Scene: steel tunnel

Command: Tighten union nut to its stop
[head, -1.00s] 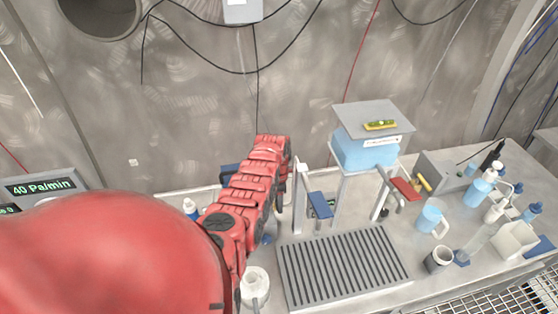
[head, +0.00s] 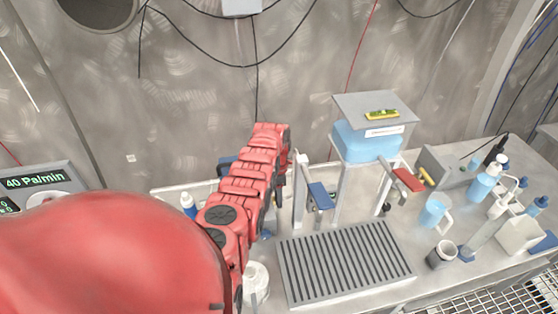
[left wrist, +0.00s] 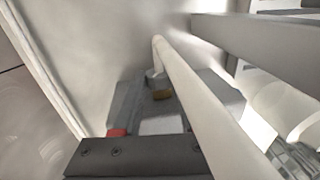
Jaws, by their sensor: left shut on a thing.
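My left gripper (head: 282,178) is at the far end of my red arm, beside a white upright pipe (head: 299,190) on the bench. My own arm largely hides its fingers in the head view. In the left wrist view a dark jaw block (left wrist: 140,157) shows at the bottom, and a pale pipe (left wrist: 195,95) runs past it at a slant. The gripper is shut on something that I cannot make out. I cannot pick out the union nut for certain. My right gripper is not in view.
A slatted grey tray (head: 345,262) lies right of my arm. Behind it stand a blue lever (head: 320,195), a blue tank (head: 366,143) on a stand and a red lever (head: 408,180). A mug (head: 442,255) and several bottles (head: 484,186) crowd the right. A white round container (head: 257,283) sits close to my arm.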

